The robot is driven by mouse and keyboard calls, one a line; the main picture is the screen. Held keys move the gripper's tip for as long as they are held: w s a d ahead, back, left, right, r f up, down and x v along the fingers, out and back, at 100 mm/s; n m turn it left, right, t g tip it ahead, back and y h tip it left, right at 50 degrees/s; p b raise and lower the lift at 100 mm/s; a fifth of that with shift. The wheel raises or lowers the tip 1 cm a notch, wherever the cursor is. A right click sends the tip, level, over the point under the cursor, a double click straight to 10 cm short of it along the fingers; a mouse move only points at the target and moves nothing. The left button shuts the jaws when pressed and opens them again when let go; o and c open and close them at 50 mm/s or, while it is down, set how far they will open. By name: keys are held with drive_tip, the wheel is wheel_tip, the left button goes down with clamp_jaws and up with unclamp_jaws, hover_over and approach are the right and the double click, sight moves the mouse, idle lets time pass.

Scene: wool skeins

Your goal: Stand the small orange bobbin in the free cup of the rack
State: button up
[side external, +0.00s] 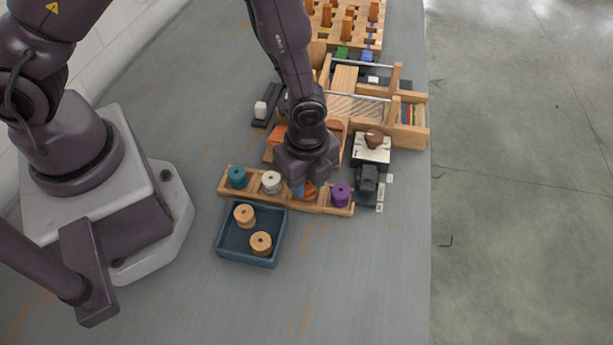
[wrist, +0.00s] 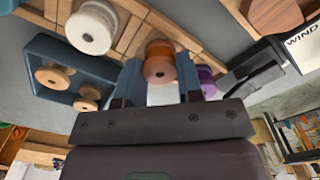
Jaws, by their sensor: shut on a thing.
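The small orange bobbin (side external: 309,190) is between the fingers of my gripper (side external: 303,188), which points down and is shut on it. In the wrist view the orange bobbin (wrist: 160,61) shows its top between the two blue-grey fingers (wrist: 160,82). The wooden rack (side external: 287,200) holds a teal bobbin (side external: 237,176), a white bobbin (side external: 271,181) and a purple bobbin (side external: 340,194). The orange bobbin is in line with these, between the white and the purple one. Its base is hidden, so I cannot tell whether it rests in the cup.
A dark blue tray (side external: 222,246) with two pale wooden bobbins stands in front of the rack. A wooden loom (side external: 410,138), a small black device (side external: 368,180) and a brown object on a white card (side external: 374,140) crowd the back.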

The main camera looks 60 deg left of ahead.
drive_tip(key=shift+f, duration=0.15)
drive_tip(key=o, duration=1.4)
drive_tip(key=shift+r, duration=3.75)
